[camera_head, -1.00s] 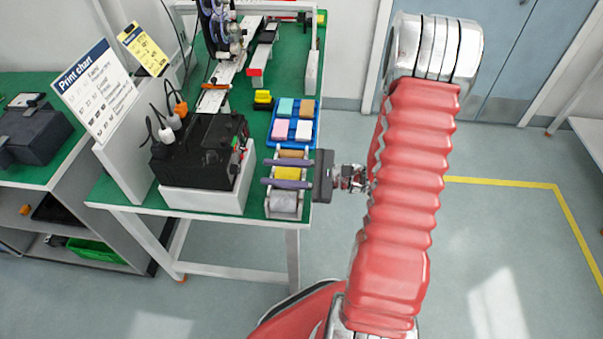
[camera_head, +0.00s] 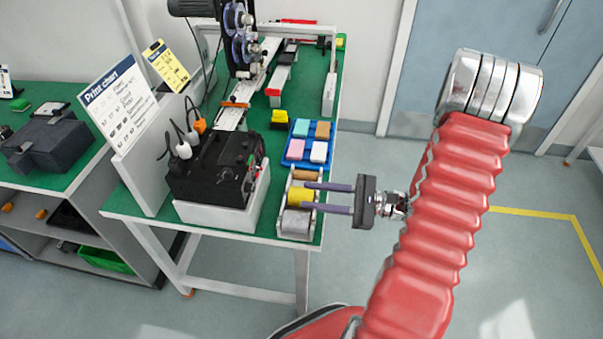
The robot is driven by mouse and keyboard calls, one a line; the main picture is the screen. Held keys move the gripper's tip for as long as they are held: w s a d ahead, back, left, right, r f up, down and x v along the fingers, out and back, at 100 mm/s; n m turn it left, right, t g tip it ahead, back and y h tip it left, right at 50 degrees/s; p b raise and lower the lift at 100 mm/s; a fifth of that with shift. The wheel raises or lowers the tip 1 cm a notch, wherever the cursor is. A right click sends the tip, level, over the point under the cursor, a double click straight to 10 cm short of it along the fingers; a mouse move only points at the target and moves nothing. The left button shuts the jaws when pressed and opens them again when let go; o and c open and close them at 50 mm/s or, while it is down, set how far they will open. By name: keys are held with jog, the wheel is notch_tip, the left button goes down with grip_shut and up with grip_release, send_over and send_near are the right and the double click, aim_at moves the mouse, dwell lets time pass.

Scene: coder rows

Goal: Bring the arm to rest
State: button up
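My gripper (camera_head: 304,197) is at the end of my red-sleeved arm, in the middle of the picture. The fingertips overlap the right edge of a small rack (camera_head: 282,222) in the view. The rack holds a yellow roll (camera_head: 299,196), a grey roll (camera_head: 296,222) and a brown roll (camera_head: 304,174). I cannot tell whether the fingertips touch the rack or hover above it.
A side shelf (camera_head: 60,238) stands at left. Floor at right (camera_head: 540,260) is clear.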

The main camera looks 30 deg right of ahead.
jog(key=shift+f, duration=0.15)
jog(key=s+a+f+n+g+h, duration=0.2)
jog(key=s+a+n+g+h, duration=0.2)
jog(key=s+n+g+h, duration=0.6)
jog(key=a+r+n+t+h, duration=0.2)
jog(key=a+r+n, duration=0.2)
jog(key=r, duration=0.5)
jog(key=a+r+n+t+h, duration=0.2)
jog(key=a+r+n+t, duration=0.1)
jog(key=r+n, duration=0.4)
notch_tip(320, 180, up, 2)
jog(key=shift+s+a+r+h, duration=0.2)
jog(key=shift+s+a+h, duration=0.1)
jog(key=shift+s+a, duration=0.1)
